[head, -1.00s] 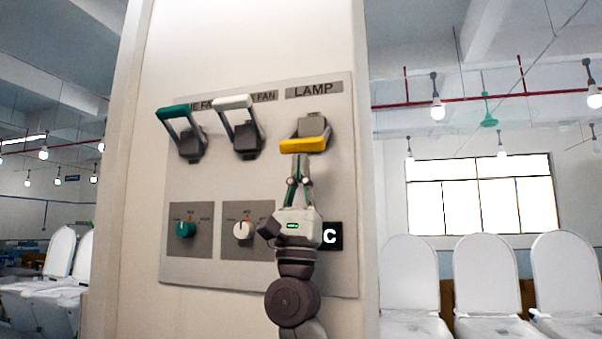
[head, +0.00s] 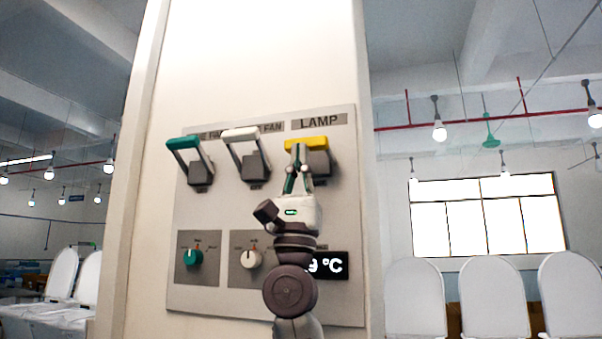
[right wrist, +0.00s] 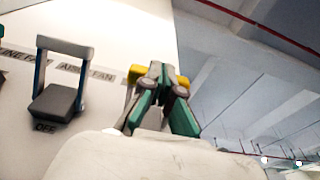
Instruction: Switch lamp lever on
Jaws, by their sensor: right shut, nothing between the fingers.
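The lamp lever has a yellow handle (head: 309,143) and a dark base (head: 319,166), below the LAMP label (head: 319,122) at the top right of the panel. Its handle is up, above the base, level with the other two handles. My right gripper (head: 298,155) is at the left part of the handle from below, its fingers shut and holding nothing. In the right wrist view the fingers (right wrist: 163,78) cover the middle of the yellow handle (right wrist: 137,73); whether they touch it I cannot tell. My left gripper is not in view.
A green-handled lever (head: 183,143) and a white-handled lever (head: 240,135) stand raised to the left. Below are a green knob (head: 194,258), a white knob (head: 251,259) and a temperature display (head: 331,265), partly hidden by my arm.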

